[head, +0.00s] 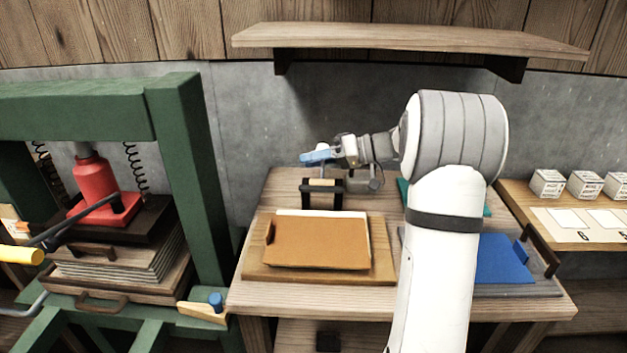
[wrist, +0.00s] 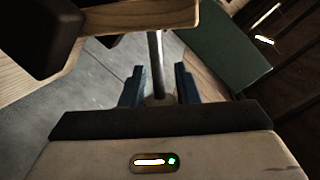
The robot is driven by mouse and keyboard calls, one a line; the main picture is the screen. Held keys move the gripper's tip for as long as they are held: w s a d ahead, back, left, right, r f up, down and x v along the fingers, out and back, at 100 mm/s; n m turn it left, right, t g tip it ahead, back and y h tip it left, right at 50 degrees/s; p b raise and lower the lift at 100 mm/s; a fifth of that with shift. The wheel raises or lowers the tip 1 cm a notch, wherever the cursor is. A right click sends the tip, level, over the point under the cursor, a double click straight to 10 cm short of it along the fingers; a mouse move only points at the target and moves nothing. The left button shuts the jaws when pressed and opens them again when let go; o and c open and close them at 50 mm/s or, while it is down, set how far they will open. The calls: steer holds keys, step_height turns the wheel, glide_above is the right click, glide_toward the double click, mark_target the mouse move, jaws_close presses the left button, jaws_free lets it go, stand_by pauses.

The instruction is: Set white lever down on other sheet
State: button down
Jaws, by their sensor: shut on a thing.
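My gripper (head: 318,155) is above the back of the wooden table, its blue fingers shut on the white lever. A small white part of the lever (head: 322,146) shows at the fingers in the head view. In the wrist view, a thin grey rod (wrist: 158,62) runs up from between the fingers (wrist: 159,88), with a pale end between them. An orange-brown sheet (head: 318,243) lies over a white layer on a wooden board (head: 384,270). A blue sheet (head: 503,260) lies on a grey board at the right, partly hidden by my arm.
A black stand with a wooden bar (head: 322,182) is below my gripper. A teal piece (head: 403,188) is partly hidden behind my arm. A green press (head: 190,150) with a red jack (head: 95,185) stands left. A shelf (head: 400,38) hangs above. Small boxes (head: 584,184) stand right.

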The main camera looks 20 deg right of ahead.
steer(key=s+n+b, duration=0.1)
steer(key=b, duration=0.4)
steer(key=s+a+f+n+t+b, duration=0.1)
steer(key=s+n+b, duration=0.1)
steer(key=b, duration=0.4)
steer(key=shift+f, duration=0.2)
steer(key=s+n+b, duration=0.1)
steer(key=b, duration=0.3)
steer(key=n+t+b, duration=0.1)
steer(key=n+b, duration=0.1)
steer(key=b, duration=0.2)
steer(key=shift+s+a+f, duration=0.15)
steer(key=shift+s+a, duration=0.15)
steer(key=shift+s, duration=0.1)
steer(key=shift+s+b, duration=0.15)
steer(key=shift+b, duration=0.7)
steer(key=shift+s+a+b, duration=0.1)
steer(key=shift+s+b, duration=0.05)
steer(key=shift+b, duration=0.25)
steer(key=c, duration=1.3)
jaws_free()
steer(key=shift+s, duration=0.15)
steer(key=shift+c, duration=0.2)
steer(key=shift+o, duration=1.1)
